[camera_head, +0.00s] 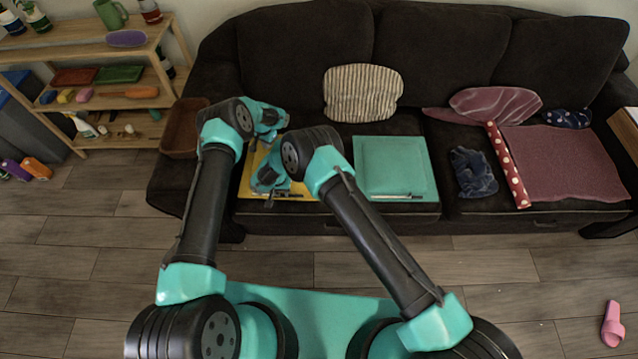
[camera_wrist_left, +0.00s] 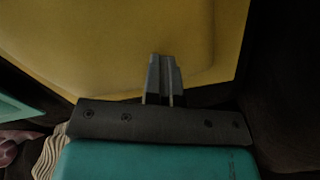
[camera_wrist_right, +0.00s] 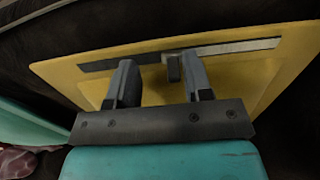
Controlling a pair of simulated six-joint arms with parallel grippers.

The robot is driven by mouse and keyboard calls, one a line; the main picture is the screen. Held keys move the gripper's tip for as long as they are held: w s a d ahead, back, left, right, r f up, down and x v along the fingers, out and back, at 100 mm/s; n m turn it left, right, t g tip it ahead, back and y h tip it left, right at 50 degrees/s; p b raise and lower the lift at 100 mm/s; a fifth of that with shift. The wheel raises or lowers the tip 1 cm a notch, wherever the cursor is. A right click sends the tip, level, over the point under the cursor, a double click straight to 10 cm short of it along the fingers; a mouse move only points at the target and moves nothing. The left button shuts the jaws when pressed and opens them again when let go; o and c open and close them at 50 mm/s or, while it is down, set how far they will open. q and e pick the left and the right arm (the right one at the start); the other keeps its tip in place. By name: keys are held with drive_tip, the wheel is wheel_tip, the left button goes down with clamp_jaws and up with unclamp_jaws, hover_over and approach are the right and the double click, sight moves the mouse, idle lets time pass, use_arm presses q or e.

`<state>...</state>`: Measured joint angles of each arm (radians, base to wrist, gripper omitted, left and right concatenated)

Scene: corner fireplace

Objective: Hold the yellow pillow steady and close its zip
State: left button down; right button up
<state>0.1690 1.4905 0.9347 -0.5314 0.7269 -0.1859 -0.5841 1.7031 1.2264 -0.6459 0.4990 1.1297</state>
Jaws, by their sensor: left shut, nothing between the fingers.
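The yellow pillow (camera_head: 247,178) lies flat on the left seat of the dark sofa, largely hidden by my arms. Its zip (camera_wrist_right: 235,47) runs along one edge, with a small grey zip pull (camera_wrist_right: 173,70) partway along. My right gripper (camera_wrist_right: 158,78) is open, with the pull between its two fingers and a gap showing on both sides. My left gripper (camera_wrist_left: 163,65) is shut and empty over the yellow pillow (camera_wrist_left: 110,45); I cannot tell whether its tips touch the cloth. In the head view my left gripper (camera_head: 274,119) is beyond my right gripper (camera_head: 264,182).
A teal pillow (camera_head: 392,168) with its own zip lies just right of the yellow one. A striped cushion (camera_head: 362,94) leans on the backrest. A brown basket (camera_head: 181,140) stands at the left armrest. Dark blue cloth (camera_head: 473,172) and pink fabric (camera_head: 565,165) lie further right.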

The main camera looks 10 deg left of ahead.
drive_tip(key=shift+d, duration=0.9)
wheel_tip(320, 180, up, 12)
drive_tip(key=s+d+g+y, duration=0.1)
drive_tip(key=s+d, duration=0.1)
drive_tip(key=d, duration=1.2)
drive_tip(key=shift+y, duration=0.3)
drive_tip(key=w+a+t+h, duration=0.1)
drive_tip(key=w+a, duration=0.1)
drive_tip(key=a, duration=1.3)
drive_tip(key=shift+h, duration=0.3)
drive_tip(key=shift+d+f, duration=0.1)
drive_tip(key=shift+f, duration=0.05)
